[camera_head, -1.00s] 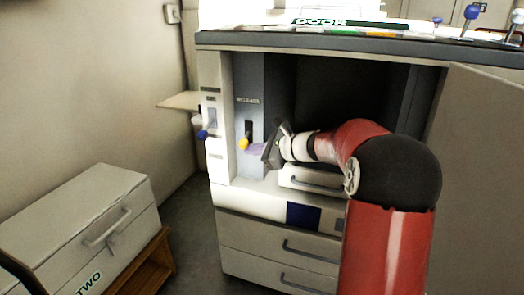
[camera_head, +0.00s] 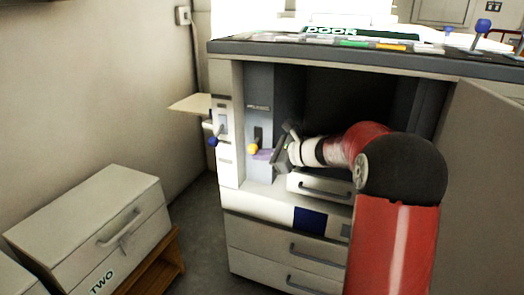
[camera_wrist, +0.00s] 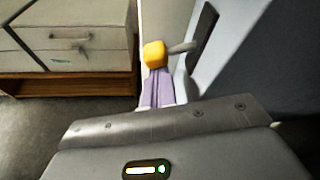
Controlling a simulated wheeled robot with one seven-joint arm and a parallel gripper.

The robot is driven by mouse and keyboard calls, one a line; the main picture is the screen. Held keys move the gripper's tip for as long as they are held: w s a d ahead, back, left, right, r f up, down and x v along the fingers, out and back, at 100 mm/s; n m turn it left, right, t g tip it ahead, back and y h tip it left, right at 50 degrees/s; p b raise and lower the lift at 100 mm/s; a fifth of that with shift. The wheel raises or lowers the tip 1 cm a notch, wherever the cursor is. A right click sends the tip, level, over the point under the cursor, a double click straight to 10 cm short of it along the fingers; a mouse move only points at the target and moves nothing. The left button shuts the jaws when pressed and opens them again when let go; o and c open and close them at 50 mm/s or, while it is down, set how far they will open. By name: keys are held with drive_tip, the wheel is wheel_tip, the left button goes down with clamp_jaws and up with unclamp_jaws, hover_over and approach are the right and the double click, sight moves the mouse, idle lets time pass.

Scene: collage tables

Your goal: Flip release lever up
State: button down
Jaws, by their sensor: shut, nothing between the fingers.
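The release lever has a yellow-orange knob (camera_head: 253,149) at the low end of a dark slot, on the grey panel inside the open cabinet. In the wrist view its grey shaft (camera_wrist: 182,47) runs from the panel at right to the knob (camera_wrist: 154,53). My gripper (camera_head: 264,154) is just right of the knob, with purple fingers shut together and nothing held. In the wrist view the fingertips (camera_wrist: 155,73) are directly below the knob in the picture. I cannot tell whether they touch it.
A blue-knobbed lever (camera_head: 213,141) is on the cabinet's outer front, left of the release lever. The cabinet door (camera_head: 482,170) stands open at right. A white drawer (camera_head: 322,187) lies below my gripper. A drawer box (camera_head: 88,215) stands at left.

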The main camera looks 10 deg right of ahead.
sight(256, 148)
drive_tip(key=p, duration=0.2)
drive_tip(key=r+m+p, duration=0.1)
drive_tip(key=p, duration=0.1)
drive_tip(key=r+m+g+p, duration=0.1)
drive_tip(key=p, duration=0.2)
drive_tip(key=shift+s+a+r+y, duration=0.1)
drive_tip(key=shift+s+a+y, duration=0.15)
drive_tip(key=shift+s+y, duration=0.1)
drive_tip(key=shift+r, duration=0.1)
drive_tip(key=shift+s+a+r+p, duration=0.1)
drive_tip(key=shift+p, duration=0.35)
drive_tip(key=shift+r, duration=0.1)
